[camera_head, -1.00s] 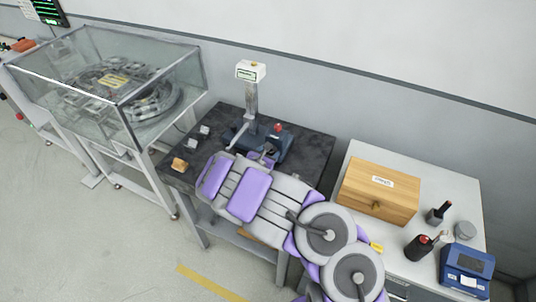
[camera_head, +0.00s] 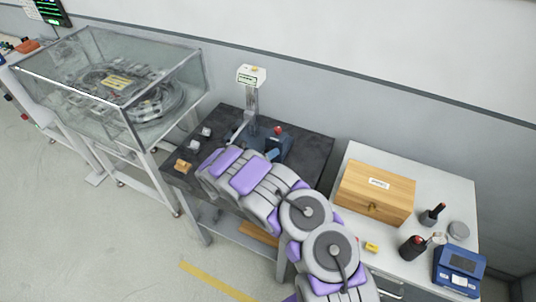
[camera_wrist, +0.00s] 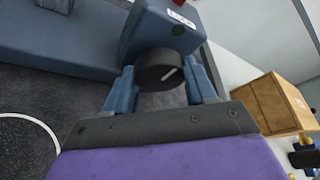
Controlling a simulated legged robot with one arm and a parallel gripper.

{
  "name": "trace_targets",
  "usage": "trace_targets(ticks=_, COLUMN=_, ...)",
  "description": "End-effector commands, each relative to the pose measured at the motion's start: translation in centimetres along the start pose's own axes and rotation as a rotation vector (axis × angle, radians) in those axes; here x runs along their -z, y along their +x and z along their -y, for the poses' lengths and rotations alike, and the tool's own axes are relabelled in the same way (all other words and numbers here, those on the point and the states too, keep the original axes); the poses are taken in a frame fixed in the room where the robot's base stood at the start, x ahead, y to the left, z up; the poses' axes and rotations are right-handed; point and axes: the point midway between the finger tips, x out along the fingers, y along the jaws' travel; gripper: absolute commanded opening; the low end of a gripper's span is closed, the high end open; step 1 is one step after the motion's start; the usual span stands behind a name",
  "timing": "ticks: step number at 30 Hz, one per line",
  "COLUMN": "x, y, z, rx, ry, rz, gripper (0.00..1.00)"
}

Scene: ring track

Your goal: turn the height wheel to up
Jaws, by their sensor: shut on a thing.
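The wheel sits on the blue-grey housing of the stand (camera_head: 273,143). My gripper (camera_wrist: 161,74) is shut on the wheel, with one blue finger on each side. In the head view my own arm hides the wheel and most of the gripper. The stand has a grey column (camera_head: 251,103) with a white display head (camera_head: 251,75) on top.
The stand is on a dark table (camera_head: 313,158) with small blocks, one of them wooden (camera_head: 183,166). A glass-walled case (camera_head: 150,95) is at left. At right a white table (camera_head: 440,190) holds a wooden box (camera_head: 376,193), dark tools and a blue device (camera_head: 460,268).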

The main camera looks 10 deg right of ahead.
Motion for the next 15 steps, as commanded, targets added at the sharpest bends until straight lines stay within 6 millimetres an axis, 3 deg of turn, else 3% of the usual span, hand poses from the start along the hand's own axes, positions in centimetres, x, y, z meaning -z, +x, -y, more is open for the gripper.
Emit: trace_targets(ticks=15, x=-0.42, y=-0.18, z=-0.3, rx=0.024, ry=-0.073, rz=0.009, gripper=0.25)
